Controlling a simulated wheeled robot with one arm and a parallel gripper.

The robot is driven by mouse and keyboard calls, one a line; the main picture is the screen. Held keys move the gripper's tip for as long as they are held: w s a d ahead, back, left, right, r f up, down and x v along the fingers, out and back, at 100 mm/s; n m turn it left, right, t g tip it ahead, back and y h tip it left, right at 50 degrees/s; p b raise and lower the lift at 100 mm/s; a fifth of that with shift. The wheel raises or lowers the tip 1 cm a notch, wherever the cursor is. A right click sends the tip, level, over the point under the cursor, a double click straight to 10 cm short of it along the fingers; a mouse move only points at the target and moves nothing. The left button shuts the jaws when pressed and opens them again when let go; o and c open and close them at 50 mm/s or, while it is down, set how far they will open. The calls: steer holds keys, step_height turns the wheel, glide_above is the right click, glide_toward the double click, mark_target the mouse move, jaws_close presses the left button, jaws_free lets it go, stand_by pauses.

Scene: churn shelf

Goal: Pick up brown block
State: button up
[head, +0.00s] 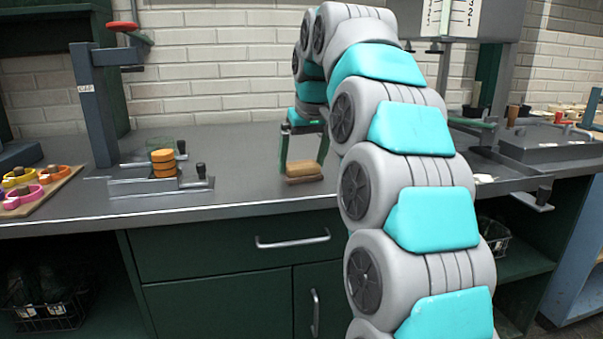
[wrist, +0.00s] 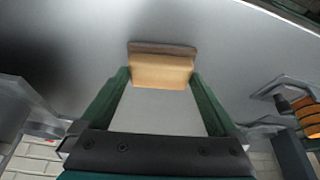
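The brown block (head: 304,171) lies on the grey counter, tan with a darker brown lower part. In the wrist view the block (wrist: 160,69) is just beyond and between the fingertips, its tan face toward me and a darker strip behind. My gripper (head: 302,163) points down over the block with its green fingers apart. In the wrist view my gripper (wrist: 159,75) is open, a finger near each end of the block. I cannot tell whether the fingers touch it.
Left on the counter (head: 250,160) stands a press (head: 93,105) with a stack of orange discs (head: 163,163) beside it. A wooden tray (head: 60,184) with colored rings is at far left. A grey box-like fixture (head: 553,142) is at right. Counter around the block is clear.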

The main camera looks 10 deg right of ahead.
steer(key=c, duration=0.9)
steer(key=shift+r, duration=0.1)
